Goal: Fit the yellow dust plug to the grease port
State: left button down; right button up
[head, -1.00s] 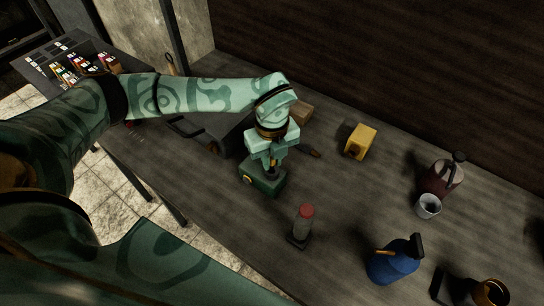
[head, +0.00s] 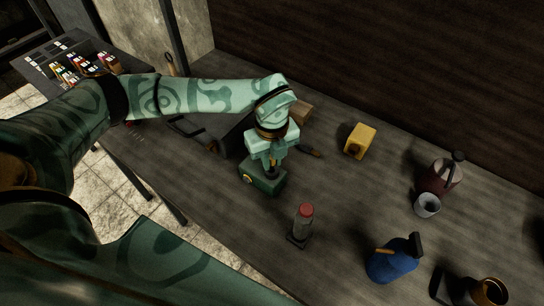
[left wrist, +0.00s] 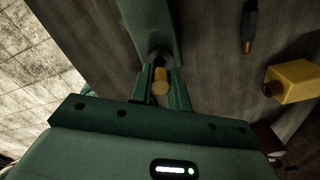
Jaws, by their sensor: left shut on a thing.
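The green housing (head: 263,179) stands on the bench below my left gripper (head: 271,169). In the left wrist view, the left gripper (left wrist: 160,88) is shut on the yellow dust plug (left wrist: 160,82), whose round end shows between the fingers. The plug is in front of a dark round fitting (left wrist: 160,56) on the green housing (left wrist: 146,22), which looks like the grease port. Whether the plug touches or enters it is hidden. A yellow round part (head: 248,181) shows on the housing's side. My right gripper is not in view.
A clear cylinder with a red top (head: 304,218) stands near the front edge. A yellow block (head: 360,141) is to the right. A blue bottle (head: 392,261), a grey cup (head: 427,204) and a dark red jug (head: 440,178) stand farther right.

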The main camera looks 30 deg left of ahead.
pick_arm(q)
jog(key=shift+f+b, duration=0.35)
jog(key=shift+f, duration=0.55)
jog(key=c, duration=1.3)
grip_release()
jog(key=shift+o, duration=0.2)
notch_tip(320, 180, up, 16)
jog(key=p, duration=0.1)
jog(key=shift+p, duration=0.35)
